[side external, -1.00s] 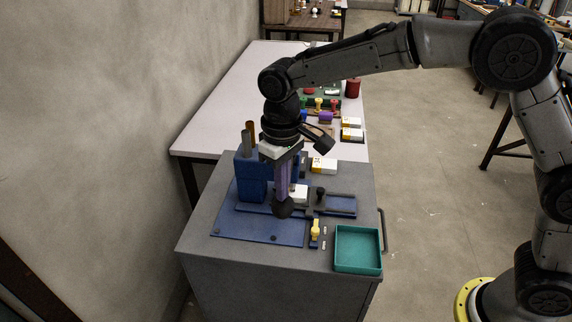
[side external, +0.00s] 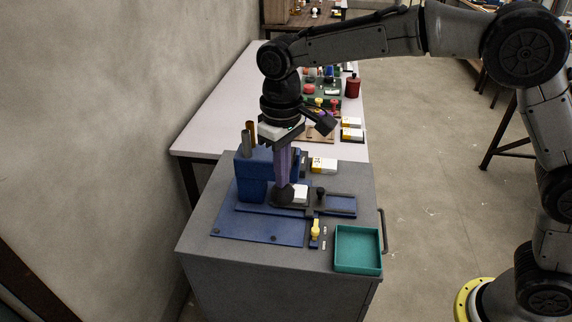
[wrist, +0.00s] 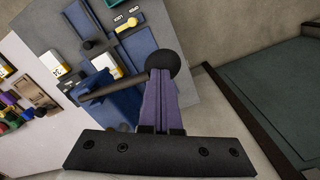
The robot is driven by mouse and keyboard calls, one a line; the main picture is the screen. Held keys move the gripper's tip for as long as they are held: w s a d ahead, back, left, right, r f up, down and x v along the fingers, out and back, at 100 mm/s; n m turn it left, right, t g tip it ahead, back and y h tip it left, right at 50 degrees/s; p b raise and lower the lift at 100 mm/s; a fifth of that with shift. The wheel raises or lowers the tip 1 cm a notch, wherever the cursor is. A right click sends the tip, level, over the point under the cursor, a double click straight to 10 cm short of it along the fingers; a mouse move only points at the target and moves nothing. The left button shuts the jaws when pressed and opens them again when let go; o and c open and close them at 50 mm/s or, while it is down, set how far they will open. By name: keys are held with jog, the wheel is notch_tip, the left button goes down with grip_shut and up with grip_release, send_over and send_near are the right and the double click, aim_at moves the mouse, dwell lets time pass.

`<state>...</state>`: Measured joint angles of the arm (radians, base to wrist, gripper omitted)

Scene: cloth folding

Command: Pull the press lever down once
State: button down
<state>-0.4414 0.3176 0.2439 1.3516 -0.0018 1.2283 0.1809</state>
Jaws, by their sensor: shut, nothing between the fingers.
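The blue press (side external: 252,178) stands on the grey cabinet top. Its lever ends in a black ball knob (side external: 285,194), which appears low in front of the press in the side view. In the wrist view the lever's dark rod (wrist: 112,88) runs to the knob (wrist: 163,58). My gripper (side external: 284,180) points down with its purple fingers shut and empty. The fingertips meet or overlap the knob in both views; whether they touch it is unclear. A white block (side external: 300,193) sits on the press slide beside the knob, partly hidden.
A teal tray (side external: 358,250) is at the cabinet's front right. A yellow-topped piece (side external: 315,229) stands left of it. Two upright cylinders (side external: 251,133) rise behind the press. A white-and-yellow box (side external: 323,165) lies to the right. The blue plate's front (side external: 255,232) is mostly clear.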

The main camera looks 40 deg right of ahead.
jog(key=shift+r, duration=1.7)
jog(key=shift+d, duration=0.1)
jog(key=s+d+r+m+t, duration=0.3)
jog(key=s+d+r, duration=0.75)
jog(key=d, duration=0.25)
jog(key=s+d+f+t, duration=0.1)
jog(key=s+d+f, duration=0.2)
jog(key=s, duration=0.4)
jog(key=s+d+f+t, duration=0.1)
jog(key=s+d+f, duration=0.2)
jog(key=s+f, duration=0.3)
jog(key=shift+s+d+f+t, duration=0.15)
jog(key=shift+s+d+t, duration=0.15)
jog(key=shift+s, duration=0.7)
